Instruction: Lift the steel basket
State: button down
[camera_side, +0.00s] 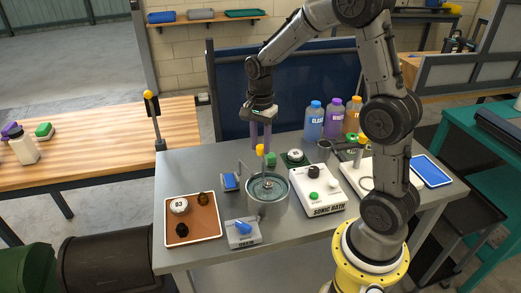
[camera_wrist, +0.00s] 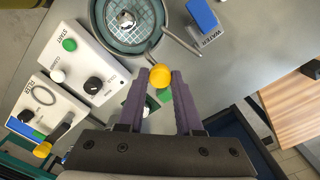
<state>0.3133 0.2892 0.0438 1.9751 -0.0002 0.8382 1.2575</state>
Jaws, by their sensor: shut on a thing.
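The steel basket (camera_side: 266,184) shows as a round mesh inside a steel tank (camera_side: 268,207) at the middle of the bench. In the wrist view the basket's mesh (camera_wrist: 122,28) is at the top, with a small shiny part in it. A yellow knob (camera_wrist: 160,76) stands at the basket's near side, between the tips of my gripper (camera_wrist: 160,82). In the side view my gripper (camera_side: 261,143) points down, its purple fingers shut on the yellow knob (camera_side: 260,150). The basket appears to sit within the tank; whether it is raised cannot be told.
A white SONIC BATH panel (camera_side: 317,190) is right of the tank. A blue WATER lever (camera_side: 230,182) and a DRAIN lever (camera_side: 243,229) are at its left. An orange tray (camera_side: 206,228) lies front left. Several bottles (camera_side: 314,120) stand at the back. A blue-edged tray (camera_side: 431,171) is far right.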

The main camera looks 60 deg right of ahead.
jog(key=c, duration=1)
grip_release()
jog(key=shift+r, duration=0.35)
jog(key=o, duration=0.4)
jog(key=shift+f, duration=0.1)
notch_tip(320, 180, up, 14)
jog(key=shift+f, duration=0.1)
